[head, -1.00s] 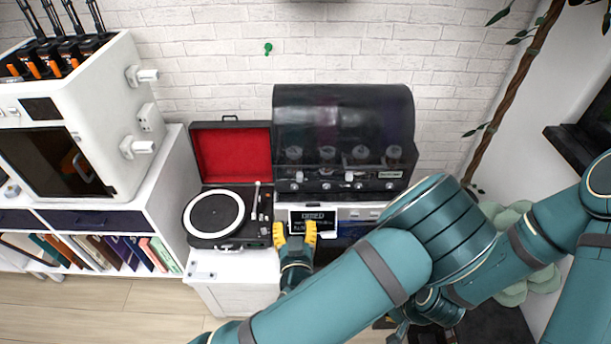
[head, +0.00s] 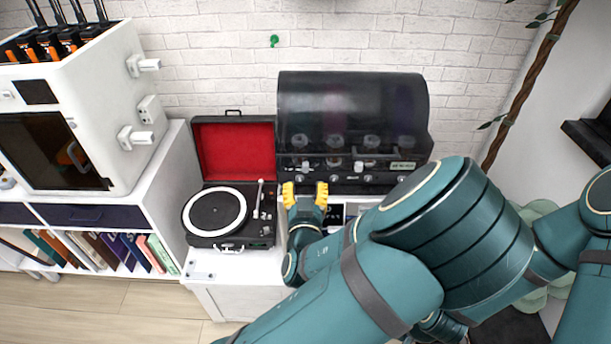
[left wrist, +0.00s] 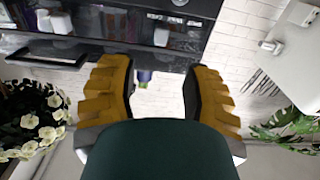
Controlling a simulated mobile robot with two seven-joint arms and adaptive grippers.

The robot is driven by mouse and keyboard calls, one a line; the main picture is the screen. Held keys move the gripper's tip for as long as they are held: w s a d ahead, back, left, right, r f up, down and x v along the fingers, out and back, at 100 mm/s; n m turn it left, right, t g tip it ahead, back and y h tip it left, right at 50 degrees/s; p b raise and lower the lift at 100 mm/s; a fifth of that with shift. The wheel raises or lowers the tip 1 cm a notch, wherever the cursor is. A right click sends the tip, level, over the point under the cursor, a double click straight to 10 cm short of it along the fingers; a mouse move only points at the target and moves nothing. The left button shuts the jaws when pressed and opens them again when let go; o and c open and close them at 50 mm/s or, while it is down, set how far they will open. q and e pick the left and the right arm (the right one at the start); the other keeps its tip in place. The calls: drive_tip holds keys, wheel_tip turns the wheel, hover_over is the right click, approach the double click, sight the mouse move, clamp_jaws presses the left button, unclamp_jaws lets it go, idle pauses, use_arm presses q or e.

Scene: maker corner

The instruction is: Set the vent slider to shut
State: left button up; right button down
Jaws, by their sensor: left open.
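A black machine (head: 350,110) with a smoky clear cover stands against the brick wall. Its front strip carries small round knobs and pale sliding-type handles, one at the right (head: 358,166) and one at the left (head: 306,163). I cannot read which one is the vent slider or its setting. My left gripper (head: 306,194) is open and empty, just in front of the panel's lower left part. In the left wrist view, its yellow-padded fingers (left wrist: 158,88) are spread apart, with the dark panel (left wrist: 115,25) and a pale handle (left wrist: 62,24) beyond them. My right gripper does not show.
An open record player (head: 215,212) with a red-lined lid is close on the left of my gripper. A white printer-like box (head: 110,100) stands on a shelf of books further left. My own arm covers the lower right.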

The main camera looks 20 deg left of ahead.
sight(305, 166)
use_arm(q)
drive_tip(key=x, duration=0.7)
drive_tip(key=shift+w+a, duration=0.1)
drive_tip(key=shift+w, duration=0.2)
clamp_jaws()
drive_tip(key=shift+r, duration=0.1)
